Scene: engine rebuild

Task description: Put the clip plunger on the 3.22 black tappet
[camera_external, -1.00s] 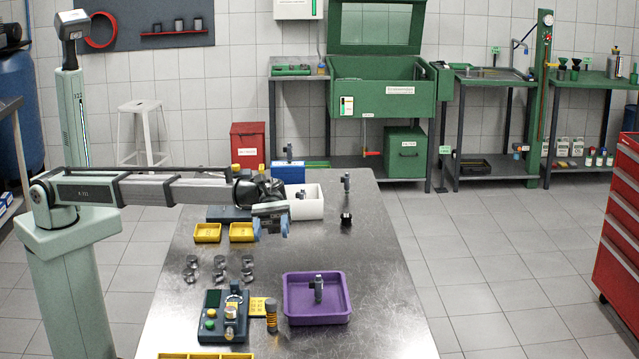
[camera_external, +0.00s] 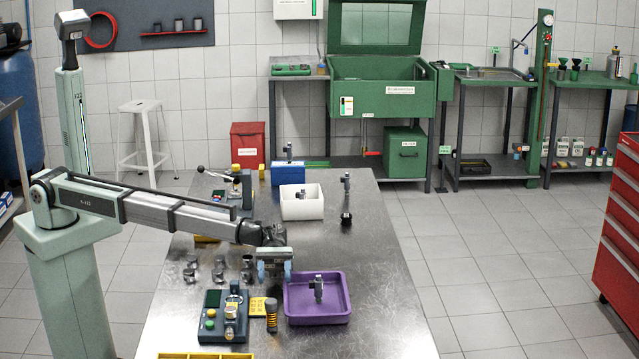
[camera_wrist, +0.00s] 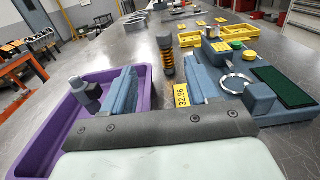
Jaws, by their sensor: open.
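My gripper (camera_external: 275,270) is open and empty above the table, just behind the left side of the purple tray (camera_external: 290,318). In the wrist view its two blue fingers (camera_wrist: 163,88) stand apart. A grey upright part with a side stub (camera_external: 319,289), perhaps a clip plunger, stands in the tray; it also shows in the wrist view (camera_wrist: 86,95). Similar grey parts stand in the white bin (camera_external: 302,210), on the blue box (camera_external: 288,175) and at the table's back right (camera_external: 346,183). A small black part (camera_external: 346,218) stands on the table. I see no readable 3.22 mark.
A gauge device (camera_external: 222,315) with a ring sits left of the tray. Beside it are a yellow tag (camera_wrist: 182,95) reading 32.96 and an orange spring part (camera_external: 271,315). Several metal parts (camera_external: 219,265) stand left. A lever press (camera_external: 240,190) stands behind. The table's right side is clear.

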